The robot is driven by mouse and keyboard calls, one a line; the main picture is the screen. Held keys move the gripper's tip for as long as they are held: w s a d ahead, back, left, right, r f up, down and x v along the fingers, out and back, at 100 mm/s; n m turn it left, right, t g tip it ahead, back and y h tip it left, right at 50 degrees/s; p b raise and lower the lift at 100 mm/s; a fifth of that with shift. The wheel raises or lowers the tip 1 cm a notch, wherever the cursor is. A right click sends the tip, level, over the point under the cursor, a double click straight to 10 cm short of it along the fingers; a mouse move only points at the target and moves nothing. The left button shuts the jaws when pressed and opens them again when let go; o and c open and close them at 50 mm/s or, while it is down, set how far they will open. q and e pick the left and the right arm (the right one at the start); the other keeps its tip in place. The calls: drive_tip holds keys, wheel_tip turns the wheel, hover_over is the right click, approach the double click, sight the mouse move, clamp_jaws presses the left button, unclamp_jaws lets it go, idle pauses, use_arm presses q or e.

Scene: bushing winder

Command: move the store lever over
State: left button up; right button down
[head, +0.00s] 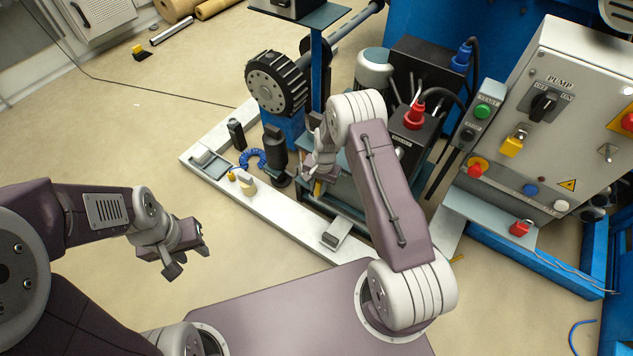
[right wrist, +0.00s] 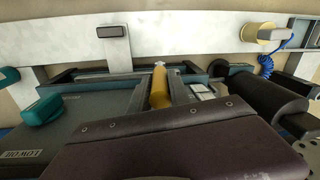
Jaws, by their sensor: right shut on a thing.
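A yellow lever handle (right wrist: 160,88), which I take to be the store lever, stands between the fingers of my right gripper (right wrist: 161,95) in the right wrist view. The right gripper is shut on it. In the head view my right gripper (head: 318,172) is low beside the dark machine unit, and a bit of yellow (head: 318,188) shows under it. The lever's base and pivot are hidden by the gripper and arm. My left gripper (head: 187,262) hangs empty over bare floor at the left, its fingers apart.
A pale frame beam (head: 293,213) runs in front of the machine. A black cylinder (right wrist: 266,100) and a blue coiled hose (head: 252,159) are close to the right gripper. A teal knob (right wrist: 42,110) sits at its other side. The pump cabinet (head: 560,120) stands at the right.

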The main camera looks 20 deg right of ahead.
drive_tip(key=b, duration=0.2)
drive_tip(key=f+t+b, duration=0.1)
drive_tip(key=b, duration=0.1)
drive_tip(key=shift+s+d+f+y+b, duration=0.3)
drive_tip(key=shift+s+y+b, duration=0.05)
drive_tip(key=shift+y+b, duration=0.05)
drive_tip(key=s+t+y+b, duration=0.1)
drive_tip(key=b, duration=0.5)
drive_tip(key=s+d+t+b, duration=0.1)
drive_tip(key=b, duration=0.6)
drive_tip(key=shift+d+r+t+y, duration=0.25)
drive_tip(key=shift+d+t+y, duration=0.05)
drive_tip(key=shift+y, duration=0.1)
drive_tip(key=c, duration=1.2)
unclamp_jaws()
drive_tip(key=shift+c, duration=0.2)
